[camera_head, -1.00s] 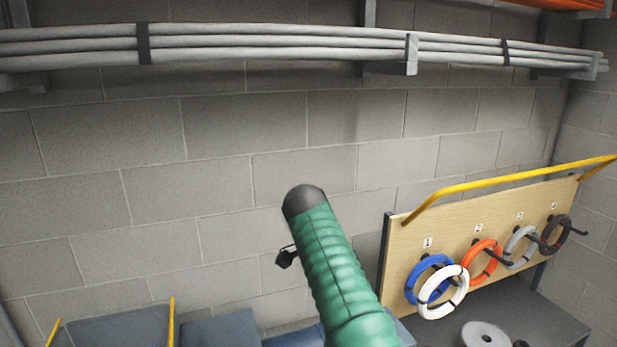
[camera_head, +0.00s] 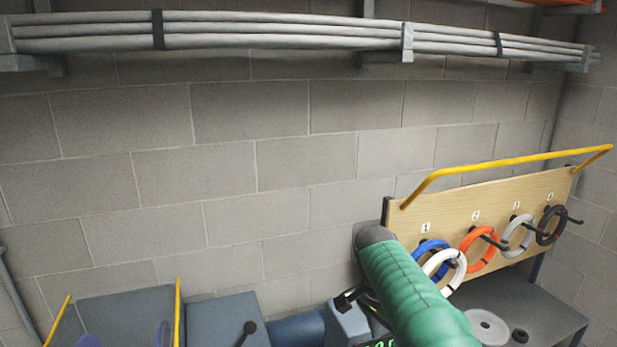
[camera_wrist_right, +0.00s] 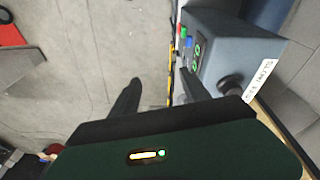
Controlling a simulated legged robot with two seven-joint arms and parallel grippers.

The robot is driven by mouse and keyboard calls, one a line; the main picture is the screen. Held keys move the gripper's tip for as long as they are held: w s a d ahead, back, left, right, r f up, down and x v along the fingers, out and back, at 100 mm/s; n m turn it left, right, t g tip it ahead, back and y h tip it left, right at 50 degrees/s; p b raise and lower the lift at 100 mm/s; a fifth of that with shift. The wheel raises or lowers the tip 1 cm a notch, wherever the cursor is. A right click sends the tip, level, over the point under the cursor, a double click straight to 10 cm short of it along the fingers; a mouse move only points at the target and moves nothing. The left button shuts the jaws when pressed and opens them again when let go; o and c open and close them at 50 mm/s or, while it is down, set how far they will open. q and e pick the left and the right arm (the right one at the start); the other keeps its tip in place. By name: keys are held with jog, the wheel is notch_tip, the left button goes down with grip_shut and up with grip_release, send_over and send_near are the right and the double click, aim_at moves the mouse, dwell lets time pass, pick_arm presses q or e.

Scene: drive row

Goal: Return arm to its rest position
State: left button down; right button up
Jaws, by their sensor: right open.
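My right arm in its green sleeve (camera_head: 408,287) rises from the lower right of the head view, its dark grey end in front of the board's left edge. A small black part shows just left of the sleeve; I cannot tell if it is a finger. My left gripper is not in view.
The grey box has a green display (camera_wrist_right: 197,54) and a black knob (camera_wrist_right: 230,86). A wooden board (camera_head: 410,215) carries blue, white, orange, grey and black rings under a yellow rail (camera_head: 500,162). Discs lie on the dark bench (camera_head: 555,320). Grey pipes (camera_head: 270,30) run along the wall.

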jog(key=s+d+f+n+t+y+b, duration=0.1)
jog(key=s+f+n+b, duration=0.4)
jog(key=s+f, duration=0.6)
jog(key=s+d+f+n+y+b, duration=0.1)
jog(key=s+f+n+b, duration=0.3)
jog(key=s+f, duration=0.7)
notch_tip(320, 180, down, 6)
jog(key=shift+d+r+n+t+b, duration=0.2)
jog(key=shift+d+n+t+b, duration=0.2)
jog(key=shift+d+n, duration=0.55)
jog(key=shift+w+a+n, duration=0.1)
jog(key=shift+a+n, duration=0.15)
jog(key=shift+d, duration=0.1)
